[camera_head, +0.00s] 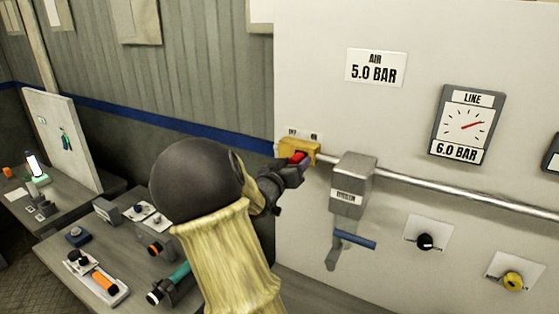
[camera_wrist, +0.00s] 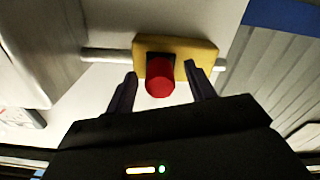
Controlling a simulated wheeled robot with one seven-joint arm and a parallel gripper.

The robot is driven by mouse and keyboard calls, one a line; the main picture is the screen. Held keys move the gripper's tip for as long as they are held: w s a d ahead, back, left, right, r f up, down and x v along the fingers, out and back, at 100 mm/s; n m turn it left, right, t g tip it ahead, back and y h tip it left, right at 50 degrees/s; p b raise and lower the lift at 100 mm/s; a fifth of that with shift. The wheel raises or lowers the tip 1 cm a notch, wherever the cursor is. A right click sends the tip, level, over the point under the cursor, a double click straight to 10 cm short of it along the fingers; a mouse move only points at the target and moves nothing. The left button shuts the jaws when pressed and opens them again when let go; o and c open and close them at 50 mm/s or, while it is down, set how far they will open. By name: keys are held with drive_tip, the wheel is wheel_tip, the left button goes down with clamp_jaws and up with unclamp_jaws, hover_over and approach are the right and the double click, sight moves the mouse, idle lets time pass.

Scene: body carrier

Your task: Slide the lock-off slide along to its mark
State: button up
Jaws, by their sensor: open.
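The lock-off slide is a yellow block (camera_head: 312,147) with a red knob (camera_head: 298,157). It sits on the pipe at the left end of the white panel. In the wrist view the yellow block (camera_wrist: 205,50) faces me with the red knob (camera_wrist: 160,78) standing out from it. My gripper (camera_head: 292,167) is open at the slide. In the wrist view its two dark fingers (camera_wrist: 161,76) stand on either side of the knob, with a gap visible on each side. A small white label (camera_head: 303,133) is just above the block; its lettering is partly hidden and too small to read.
A grey valve box (camera_head: 353,185) with a blue-handled lever (camera_head: 355,240) stands right of the slide. The metal pipe (camera_head: 450,193) runs on to the right. A line gauge (camera_head: 468,125), black knob (camera_head: 425,242) and yellow knob (camera_head: 513,280) are farther right. A cluttered bench (camera_head: 125,245) is at lower left.

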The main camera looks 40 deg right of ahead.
drive_tip(key=p+v, duration=0.1)
drive_tip(key=v, duration=0.5)
drive_tip(key=shift+p, duration=0.3)
